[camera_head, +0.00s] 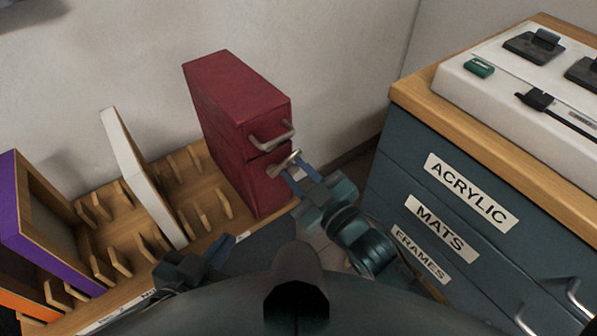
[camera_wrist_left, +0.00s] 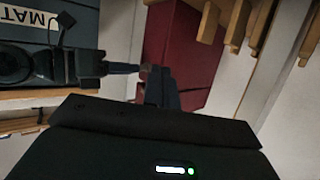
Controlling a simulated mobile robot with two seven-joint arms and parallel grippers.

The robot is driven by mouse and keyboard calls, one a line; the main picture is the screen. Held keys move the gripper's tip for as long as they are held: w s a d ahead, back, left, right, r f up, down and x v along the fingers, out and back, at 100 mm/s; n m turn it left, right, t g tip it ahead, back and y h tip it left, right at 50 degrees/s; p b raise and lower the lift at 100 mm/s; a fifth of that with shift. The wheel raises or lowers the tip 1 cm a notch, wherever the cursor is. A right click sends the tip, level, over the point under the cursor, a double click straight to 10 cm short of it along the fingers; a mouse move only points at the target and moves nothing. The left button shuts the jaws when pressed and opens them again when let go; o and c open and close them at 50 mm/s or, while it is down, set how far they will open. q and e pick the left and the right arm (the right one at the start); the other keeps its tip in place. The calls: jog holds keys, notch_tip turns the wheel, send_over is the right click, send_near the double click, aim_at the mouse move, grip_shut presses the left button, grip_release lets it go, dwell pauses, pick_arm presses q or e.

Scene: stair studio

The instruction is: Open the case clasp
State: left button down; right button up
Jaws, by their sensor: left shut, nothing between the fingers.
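The dark red case (camera_head: 240,130) stands upright on the wooden rack, with a metal handle (camera_head: 271,137) on its front. The metal clasp (camera_head: 284,165) is just below the handle. My right gripper (camera_head: 297,170) is at the clasp, its two blue fingers apart and their tips at the metal. I cannot tell whether they grip it. My left gripper (camera_head: 228,250) is shut and empty, low in front of the rack and apart from the case. In the left wrist view the left fingers (camera_wrist_left: 160,88) show in front of the red case (camera_wrist_left: 185,50); the clasp is not clear there.
The wooden rack (camera_head: 205,178) has several pegs and holds a white panel (camera_head: 143,178) and a purple frame (camera_head: 45,225) left of the case. A blue drawer cabinet (camera_head: 450,160) with a wooden top stands close on the right. A pale wall is behind.

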grip_shut()
jog(key=shift+r+m+p, duration=0.1)
jog(key=shift+m+p, duration=0.4)
jog(key=shift+p, duration=0.7)
jog(key=shift+d, duration=0.1)
jog(key=shift+f+m, duration=0.3)
jog(key=o, duration=0.5)
grip_release()
pick_arm(q)
jog(key=r, duration=0.2)
jog(key=a+n, duration=0.1)
jog(key=shift+s+r+t, duration=0.3)
jog(key=shift+r, duration=0.1)
